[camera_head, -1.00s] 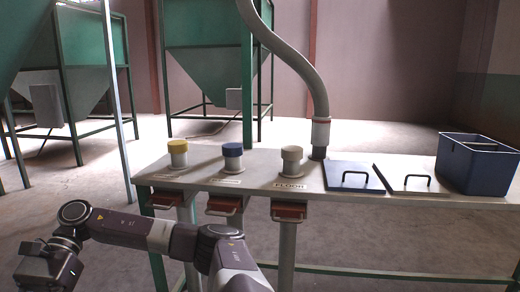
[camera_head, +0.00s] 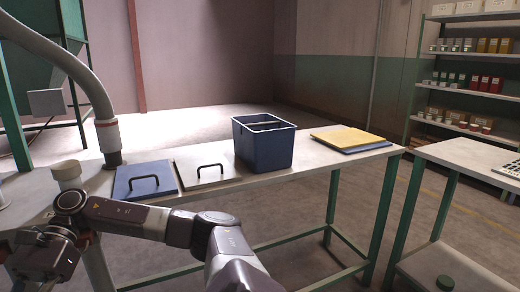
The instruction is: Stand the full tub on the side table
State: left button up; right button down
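A blue square tub (camera_head: 264,146) stands upright on the long light table (camera_head: 222,184), behind and right of two lids. Its inside is mostly hidden by its walls, so I cannot tell how full it is. A second light table (camera_head: 468,158) stands apart at the right edge, with a lower shelf. One arm of mine, which I take as the left, reaches across the lower left. Its gripper (camera_head: 42,258) is at the lower left, far from the tub; its fingers do not show clearly. My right gripper is not in view.
A blue lid (camera_head: 135,188) and a pale lid (camera_head: 192,174), each with a black handle, lie left of the tub. A yellow panel (camera_head: 348,137) lies on a blue one to its right. A hose (camera_head: 90,85) meets the table. Stocked shelves (camera_head: 470,75) stand behind.

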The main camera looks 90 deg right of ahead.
aim_at(304, 152)
jog(key=k+l+z, duration=0.15)
jog(key=z, duration=0.35)
jog(key=l+z, duration=0.45)
jog(key=k+j, duration=0.05)
